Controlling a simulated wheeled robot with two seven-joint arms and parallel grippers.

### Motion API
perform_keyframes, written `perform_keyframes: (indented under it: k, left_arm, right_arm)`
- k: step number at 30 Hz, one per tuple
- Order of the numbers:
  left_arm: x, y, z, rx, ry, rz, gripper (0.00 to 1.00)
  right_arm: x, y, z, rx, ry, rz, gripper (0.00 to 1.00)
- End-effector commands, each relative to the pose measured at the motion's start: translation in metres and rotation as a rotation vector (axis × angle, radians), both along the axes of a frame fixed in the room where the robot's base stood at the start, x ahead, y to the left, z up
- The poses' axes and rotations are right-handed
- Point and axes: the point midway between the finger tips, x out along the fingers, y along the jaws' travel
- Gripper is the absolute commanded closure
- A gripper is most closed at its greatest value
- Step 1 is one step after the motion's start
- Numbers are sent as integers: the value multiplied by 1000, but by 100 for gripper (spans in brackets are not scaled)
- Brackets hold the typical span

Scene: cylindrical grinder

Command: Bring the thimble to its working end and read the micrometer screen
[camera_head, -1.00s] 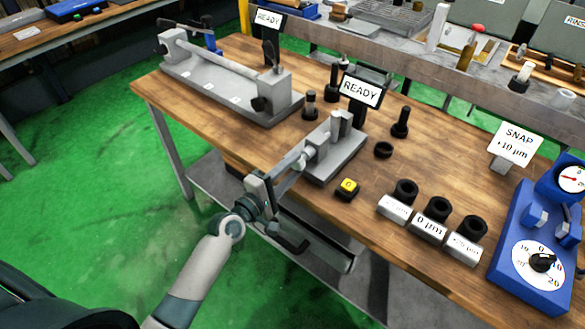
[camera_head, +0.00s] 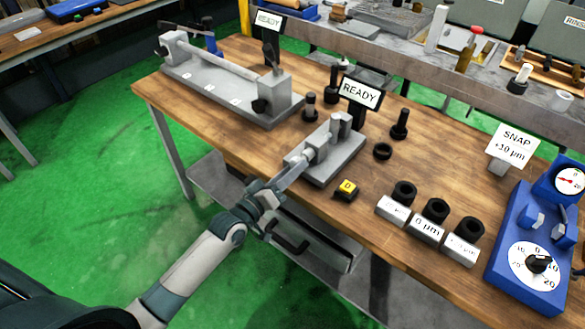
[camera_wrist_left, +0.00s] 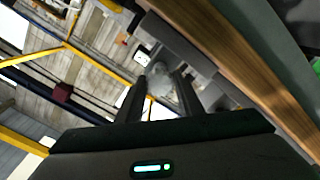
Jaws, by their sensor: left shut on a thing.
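The micrometer is a grey block-shaped fixture (camera_head: 338,160) near the front edge of the wooden bench, with its barrel pointing at me. Its thimble (camera_head: 299,162) is the light grey cylinder on the near end. My left gripper (camera_head: 295,172) reaches up from the lower left and is shut on the thimble; its fingers partly hide it. In the left wrist view, the grey rounded thimble (camera_wrist_left: 160,78) shows between the two dark fingers. The micrometer screen (camera_head: 360,91) stands behind the fixture and reads READY. My right gripper is not in view.
A longer fixture (camera_head: 225,88) holding a bar stands behind left, with its own READY screen (camera_head: 269,20). A yellow-topped button (camera_head: 346,188), several labelled blocks with black rings (camera_head: 427,228) and a blue gauge unit (camera_head: 520,245) lie to the right.

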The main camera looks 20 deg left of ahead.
Motion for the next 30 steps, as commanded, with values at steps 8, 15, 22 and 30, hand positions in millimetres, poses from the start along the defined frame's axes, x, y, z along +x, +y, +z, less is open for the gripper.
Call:
perform_keyframes:
  k: [8,15,22,30]
  left_arm:
    - [-1,0,-2,233,-79,-2,89]
    - [0,0,-3,376,-131,-1,89]
    - [0,1,-3,439,-153,-3,89]
    - [-1,0,-4,450,-157,-2,89]
  right_arm:
    - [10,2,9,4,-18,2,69]
    - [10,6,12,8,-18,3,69]
    - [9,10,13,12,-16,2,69]
    - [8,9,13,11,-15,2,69]
